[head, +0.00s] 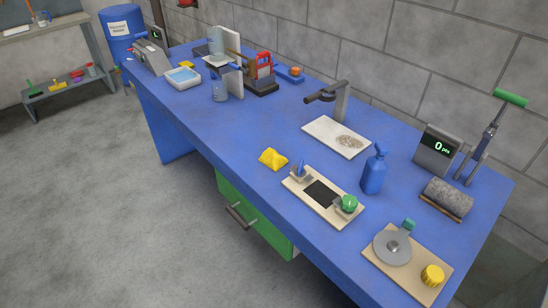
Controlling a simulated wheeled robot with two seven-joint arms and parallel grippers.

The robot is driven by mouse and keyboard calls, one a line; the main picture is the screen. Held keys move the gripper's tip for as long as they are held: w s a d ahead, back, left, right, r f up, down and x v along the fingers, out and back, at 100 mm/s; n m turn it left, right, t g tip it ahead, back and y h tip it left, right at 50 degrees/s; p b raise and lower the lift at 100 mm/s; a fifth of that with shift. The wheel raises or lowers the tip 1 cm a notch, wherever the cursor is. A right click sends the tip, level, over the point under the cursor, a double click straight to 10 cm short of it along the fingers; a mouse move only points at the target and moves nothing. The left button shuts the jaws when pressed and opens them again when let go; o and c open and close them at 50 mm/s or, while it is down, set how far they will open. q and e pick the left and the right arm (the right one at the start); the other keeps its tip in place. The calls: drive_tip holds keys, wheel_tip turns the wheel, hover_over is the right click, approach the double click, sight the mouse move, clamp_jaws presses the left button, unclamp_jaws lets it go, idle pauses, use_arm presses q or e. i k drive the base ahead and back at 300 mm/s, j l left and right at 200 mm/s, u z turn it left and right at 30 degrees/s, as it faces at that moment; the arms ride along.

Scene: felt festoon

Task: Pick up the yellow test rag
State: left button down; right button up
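The yellow rag (273,159) lies crumpled on the blue bench (225,133), near its front edge and about mid-length. It sits to the left of a pale board with a dark pad, apart from it. A smaller yellow thing (186,65) lies at the far left end of the bench, too small to tell what it is. Neither of my grippers shows in the head view.
The pale board (338,212) carries a green knob. A blue bottle (373,171) and a white plate (329,142) stand behind. A green drawer (250,213) with a handle is below the front edge. Bench left of the rag is clear.

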sight(269, 158)
drive_tip(key=i+j+z, duration=0.2)
drive_tip(key=j, duration=0.2)
drive_tip(key=i+j+z, duration=0.15)
drive_tip(key=j, duration=0.25)
drive_tip(key=i+j+z, duration=0.2)
drive_tip(key=j, duration=0.2)
drive_tip(key=i+j+z, duration=0.2)
drive_tip(key=j, duration=0.25)
drive_tip(key=j+z, duration=0.15)
drive_tip(key=j, duration=0.3)
drive_tip(key=i+j+z, duration=0.2)
drive_tip(key=j, duration=0.3)
drive_tip(key=k, duration=0.1)
